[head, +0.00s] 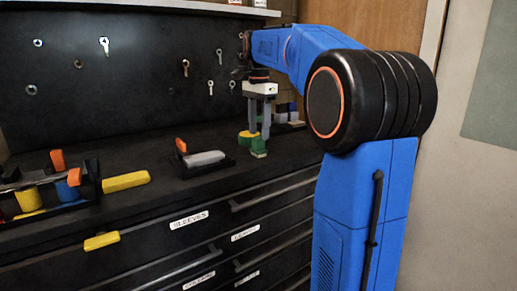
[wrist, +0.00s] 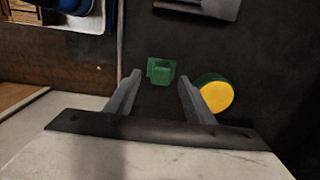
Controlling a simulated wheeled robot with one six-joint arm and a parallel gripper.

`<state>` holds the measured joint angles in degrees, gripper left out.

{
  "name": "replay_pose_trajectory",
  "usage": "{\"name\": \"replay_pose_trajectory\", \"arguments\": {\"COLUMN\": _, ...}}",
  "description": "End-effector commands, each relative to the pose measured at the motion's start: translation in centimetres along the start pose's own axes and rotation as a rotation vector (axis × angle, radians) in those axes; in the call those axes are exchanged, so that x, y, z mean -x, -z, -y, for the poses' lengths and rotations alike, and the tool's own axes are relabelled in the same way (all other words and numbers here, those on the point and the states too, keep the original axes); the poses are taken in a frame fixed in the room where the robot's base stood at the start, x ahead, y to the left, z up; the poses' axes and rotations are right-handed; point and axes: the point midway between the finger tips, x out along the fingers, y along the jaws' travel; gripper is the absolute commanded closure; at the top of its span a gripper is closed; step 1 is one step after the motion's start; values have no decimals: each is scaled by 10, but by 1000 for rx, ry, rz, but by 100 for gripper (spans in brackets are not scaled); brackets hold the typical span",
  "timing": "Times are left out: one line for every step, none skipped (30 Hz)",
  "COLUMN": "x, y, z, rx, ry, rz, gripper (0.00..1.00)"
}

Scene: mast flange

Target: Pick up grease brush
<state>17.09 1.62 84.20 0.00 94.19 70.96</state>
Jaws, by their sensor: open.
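My gripper (head: 259,133) points down over the dark bench top, with its two grey fingers apart and empty. A small green block-like piece (head: 259,150) is just below the fingertips in the head view. In the wrist view this green piece (wrist: 161,71) shows between and slightly beyond the open fingertips (wrist: 160,78). No contact with the fingers is visible. No part is clearly recognisable as a grease brush; the green piece may be it, but I cannot tell.
A round green tin with a yellow top (wrist: 215,94) is close to the right finger in the wrist view. A grey block with an orange-handled piece (head: 205,158) stands left in the head view. A rack with coloured parts (head: 75,200) is further left. Drawers (head: 190,222) lie below the bench.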

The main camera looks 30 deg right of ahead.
Motion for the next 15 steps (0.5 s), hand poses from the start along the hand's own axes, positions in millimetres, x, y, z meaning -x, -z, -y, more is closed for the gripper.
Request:
{"name": "replay_pose_trajectory", "arguments": {"x": -8, "y": 0, "z": 1, "rx": 0, "ry": -2, "rz": 1, "gripper": 52}}
{"name": "replay_pose_trajectory", "arguments": {"x": -12, "y": 0, "z": 1, "rx": 0, "ry": -2, "rz": 1, "gripper": 52}}
{"name": "replay_pose_trajectory", "arguments": {"x": -18, "y": 0, "z": 2, "rx": 0, "ry": -3, "rz": 1, "gripper": 52}}
{"name": "replay_pose_trajectory", "arguments": {"x": -22, "y": 0, "z": 2, "rx": 0, "ry": -2, "rz": 1, "gripper": 52}}
{"name": "replay_pose_trajectory", "arguments": {"x": -25, "y": 0, "z": 2, "rx": 1, "ry": -1, "rz": 0, "gripper": 52}}
{"name": "replay_pose_trajectory", "arguments": {"x": -30, "y": 0, "z": 2, "rx": 1, "ry": -2, "rz": 0, "gripper": 52}}
{"name": "replay_pose_trajectory", "arguments": {"x": -33, "y": 0, "z": 2, "rx": 1, "ry": -2, "rz": 0, "gripper": 52}}
{"name": "replay_pose_trajectory", "arguments": {"x": -35, "y": 0, "z": 2, "rx": 1, "ry": -1, "rz": 0, "gripper": 52}}
{"name": "replay_pose_trajectory", "arguments": {"x": -37, "y": 0, "z": 2, "rx": 1, "ry": 0, "rz": 0, "gripper": 52}}
{"name": "replay_pose_trajectory", "arguments": {"x": -38, "y": 0, "z": 2, "rx": 2, "ry": 0, "rz": 0, "gripper": 52}}
{"name": "replay_pose_trajectory", "arguments": {"x": -39, "y": 0, "z": 2, "rx": 2, "ry": 0, "rz": 0, "gripper": 52}}
{"name": "replay_pose_trajectory", "arguments": {"x": -40, "y": 0, "z": 2, "rx": 2, "ry": 0, "rz": 0, "gripper": 52}}
{"name": "replay_pose_trajectory", "arguments": {"x": -40, "y": 0, "z": 2, "rx": 2, "ry": 0, "rz": 0, "gripper": 52}}
{"name": "replay_pose_trajectory", "arguments": {"x": -40, "y": 0, "z": 2, "rx": 2, "ry": 0, "rz": 0, "gripper": 52}}
{"name": "replay_pose_trajectory", "arguments": {"x": -40, "y": 0, "z": 2, "rx": 2, "ry": 0, "rz": 0, "gripper": 52}}
